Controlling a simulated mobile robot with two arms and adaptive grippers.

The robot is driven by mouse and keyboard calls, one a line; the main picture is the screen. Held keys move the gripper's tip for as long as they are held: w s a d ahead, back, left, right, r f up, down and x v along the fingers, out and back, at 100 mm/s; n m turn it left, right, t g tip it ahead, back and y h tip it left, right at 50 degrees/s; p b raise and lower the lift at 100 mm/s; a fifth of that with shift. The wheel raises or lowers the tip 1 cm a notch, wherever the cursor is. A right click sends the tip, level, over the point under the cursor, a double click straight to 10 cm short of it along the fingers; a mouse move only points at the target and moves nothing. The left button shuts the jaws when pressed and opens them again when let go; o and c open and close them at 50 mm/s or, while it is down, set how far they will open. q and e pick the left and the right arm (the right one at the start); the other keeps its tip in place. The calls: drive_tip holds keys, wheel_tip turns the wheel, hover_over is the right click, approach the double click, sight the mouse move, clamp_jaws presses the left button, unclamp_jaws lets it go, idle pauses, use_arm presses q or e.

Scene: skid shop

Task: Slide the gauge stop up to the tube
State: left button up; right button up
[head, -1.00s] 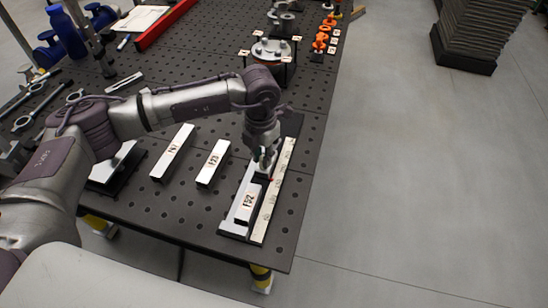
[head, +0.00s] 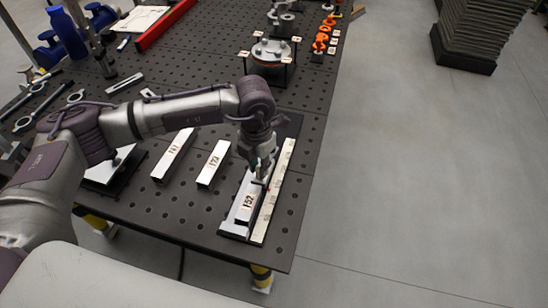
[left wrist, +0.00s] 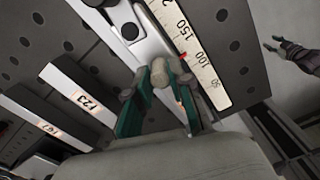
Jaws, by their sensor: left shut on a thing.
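The tube marked 132 (head: 246,207) lies in the dark gauge fixture at the table's front right, beside a white ruler (head: 273,192). My left gripper (head: 262,172) is over the fixture's rail, behind the tube's far end. In the left wrist view its green fingers (left wrist: 160,80) are shut on the pale grip of the gauge stop (left wrist: 160,71). A red pointer lies near the 100 mark of the ruler (left wrist: 197,62). The fingers hide the gap between stop and tube.
Tubes marked 123 (head: 213,164) and 161 (head: 173,155) lie left of the fixture on the perforated table (head: 190,210). A round flanged part (head: 271,50) and orange clamps (head: 321,40) stand farther back.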

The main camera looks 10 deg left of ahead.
use_arm(q)
drive_tip(key=shift+s, duration=0.1)
drive_tip(key=shift+s, duration=1)
drive_tip(key=o, duration=1.2)
drive_tip(key=shift+r, duration=0.1)
wheel_tip(320, 180, up, 7)
drive_tip(key=p, duration=0.2)
drive_tip(key=shift+p, duration=0.4)
